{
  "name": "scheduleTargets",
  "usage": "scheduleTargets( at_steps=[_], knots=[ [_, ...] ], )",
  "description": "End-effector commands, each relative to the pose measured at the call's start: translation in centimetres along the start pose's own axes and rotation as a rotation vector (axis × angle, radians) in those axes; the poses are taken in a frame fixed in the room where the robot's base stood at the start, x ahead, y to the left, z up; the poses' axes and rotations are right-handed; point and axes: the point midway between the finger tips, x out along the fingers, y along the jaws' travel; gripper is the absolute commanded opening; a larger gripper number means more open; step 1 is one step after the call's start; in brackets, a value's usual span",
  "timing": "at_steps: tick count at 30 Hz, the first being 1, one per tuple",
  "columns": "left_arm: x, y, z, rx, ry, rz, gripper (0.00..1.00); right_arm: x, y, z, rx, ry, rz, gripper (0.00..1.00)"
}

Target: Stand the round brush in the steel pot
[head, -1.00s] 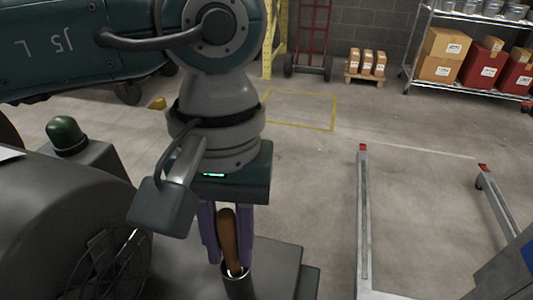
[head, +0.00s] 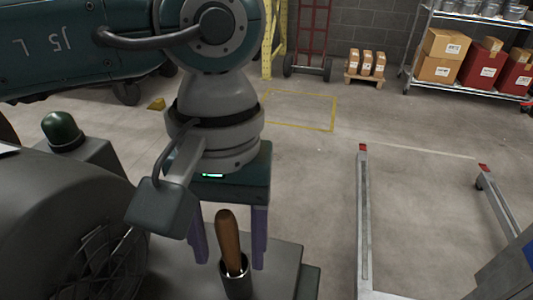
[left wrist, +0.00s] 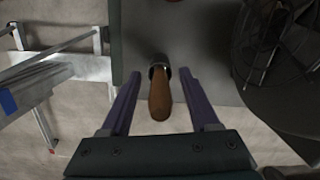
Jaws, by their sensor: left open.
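The round brush (head: 228,236) shows as a brown wooden handle standing up, tilted slightly, out of the steel pot (head: 237,284). Its lower end is hidden inside the pot. The pot is a small dark metal cylinder on a grey machine top. My left gripper (head: 230,262) is open, with its purple fingers on either side of the handle and apart from it. In the left wrist view the handle (left wrist: 160,100) lies between the spread fingers, and the pot rim (left wrist: 159,69) shows beyond it. My right gripper is not in view.
A large dark machine housing with a fan grille (head: 105,270) stands left of the pot. A green dome (head: 62,132) sits on a box behind it. A metal frame with red-tipped legs (head: 364,220) stands on the floor to the right. Boxes and a shelf are far back.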

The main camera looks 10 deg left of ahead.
Motion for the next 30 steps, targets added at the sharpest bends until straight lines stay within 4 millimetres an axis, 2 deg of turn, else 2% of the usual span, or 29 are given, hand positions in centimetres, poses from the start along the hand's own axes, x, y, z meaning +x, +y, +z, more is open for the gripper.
scheduleTargets(
  at_steps=[5,12,18,22,30],
  knots=[
    [-1.6,0.0,-0.1,0.000,0.004,0.001,0.62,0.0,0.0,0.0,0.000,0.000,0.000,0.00],
    [-6.5,0.0,-0.1,0.001,0.006,0.002,0.62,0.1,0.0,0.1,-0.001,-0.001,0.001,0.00],
    [-9.3,0.0,-0.1,-0.001,0.003,0.001,0.62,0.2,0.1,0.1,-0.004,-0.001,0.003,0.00],
    [-9.9,0.0,0.0,0.000,0.001,0.000,0.62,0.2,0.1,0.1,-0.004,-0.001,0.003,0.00],
    [-9.9,0.0,0.0,0.000,0.000,0.000,0.62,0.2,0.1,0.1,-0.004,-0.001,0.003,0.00]
  ],
)
